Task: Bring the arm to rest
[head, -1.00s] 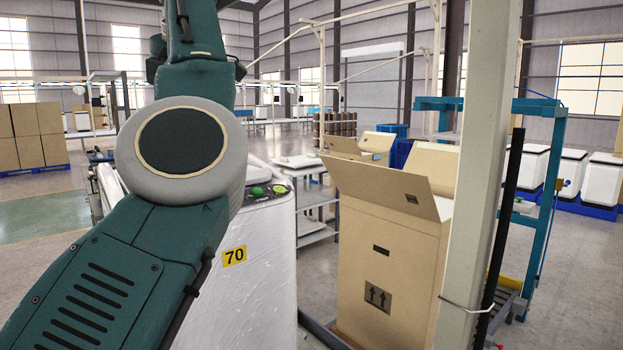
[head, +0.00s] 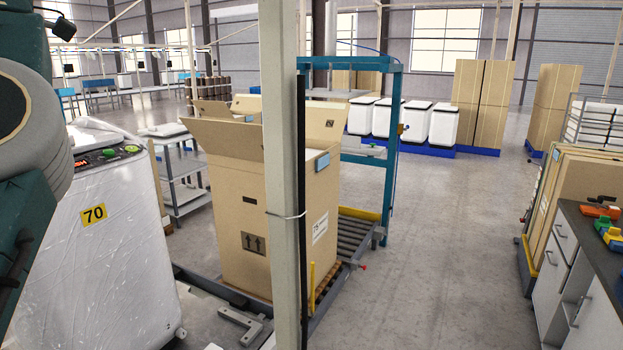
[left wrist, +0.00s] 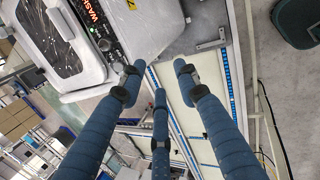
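My left arm (head: 25,130), in teal and grey, fills the left edge of the head view; its gripper is outside that view. In the left wrist view my left gripper (left wrist: 157,80) shows its blue-wrapped fingers spread apart with nothing between them. They hang over or near a plastic-wrapped washing machine (left wrist: 70,40) and a pale strip with blue edges (left wrist: 180,110). I cannot tell the exact gap. My right arm and gripper are in neither view.
A wrapped machine marked 70 (head: 100,250) stands beside my left arm. An open cardboard box (head: 230,220) stands on a roller conveyor (head: 355,232) behind a pale post (head: 281,180). A workbench (head: 575,275) is at right. The floor (head: 445,215) between is clear.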

